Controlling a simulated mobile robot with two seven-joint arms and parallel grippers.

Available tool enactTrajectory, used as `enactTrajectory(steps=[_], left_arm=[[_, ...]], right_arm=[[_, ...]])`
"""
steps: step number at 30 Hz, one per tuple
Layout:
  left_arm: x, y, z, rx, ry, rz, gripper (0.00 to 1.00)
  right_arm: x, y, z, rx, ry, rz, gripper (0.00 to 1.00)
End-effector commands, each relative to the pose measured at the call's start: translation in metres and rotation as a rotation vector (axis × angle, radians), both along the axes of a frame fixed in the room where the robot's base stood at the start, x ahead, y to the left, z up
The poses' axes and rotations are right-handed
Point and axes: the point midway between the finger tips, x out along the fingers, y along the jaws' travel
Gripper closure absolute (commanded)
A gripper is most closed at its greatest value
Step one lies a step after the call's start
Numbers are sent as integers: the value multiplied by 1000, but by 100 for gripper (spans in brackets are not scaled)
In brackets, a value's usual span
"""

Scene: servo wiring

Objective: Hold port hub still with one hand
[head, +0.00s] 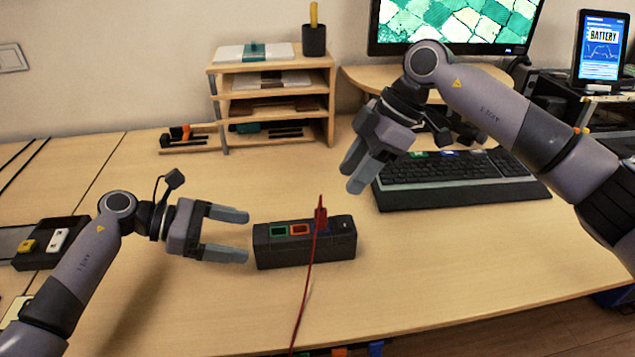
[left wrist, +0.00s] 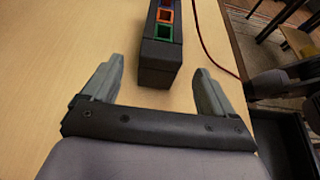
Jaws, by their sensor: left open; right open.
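The port hub (head: 305,243) is a black box on the table, with green, orange and blue framed ports on its top. A red plug (head: 320,216) with a red cable (head: 307,285) stands at the blue port; I cannot tell how deep it sits. My left gripper (head: 246,235) is open just left of the hub's left end. In the left wrist view the hub (left wrist: 161,60) lies ahead, its near end close to the gap between the open fingers (left wrist: 157,88), which hold nothing. My right gripper (head: 355,176) is open and empty above the table, up and right of the hub.
A keyboard (head: 455,180) lies behind and right of the hub. A wooden shelf organizer (head: 272,97) stands at the back. A dark tray with small pieces (head: 45,245) is at the far left.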

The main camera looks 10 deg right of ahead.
Motion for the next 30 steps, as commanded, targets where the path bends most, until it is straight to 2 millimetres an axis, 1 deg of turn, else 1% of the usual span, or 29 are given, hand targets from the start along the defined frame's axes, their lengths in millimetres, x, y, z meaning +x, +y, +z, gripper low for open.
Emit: enactTrajectory(steps=[9, 12, 18, 25, 26, 27, 29, 30], left_arm=[[-1, -42, -17, -2, 1, -3, 13], [0, -53, -21, -2, 2, -1, 13], [0, -62, -26, -1, 1, -1, 13], [0, -63, -26, 0, 0, 0, 13], [0, -63, -26, 0, 0, 0, 19], [0, -62, -26, 0, 0, 0, 32], [0, -62, -26, 0, 0, 0, 52], [0, -62, -26, 0, 0, 0, 65]], right_arm=[[0, 0, 0, -1, 1, 0, 57], [0, 0, 0, -1, 1, 0, 57], [0, 0, 0, 1, 0, 1, 57], [0, 0, 0, 1, 0, 1, 57], [0, 0, 0, 1, 0, 1, 57], [0, 0, 0, 1, 0, 1, 57], [0, 0, 0, 1, 0, 1, 57], [0, 0, 0, 1, 0, 1, 57]])
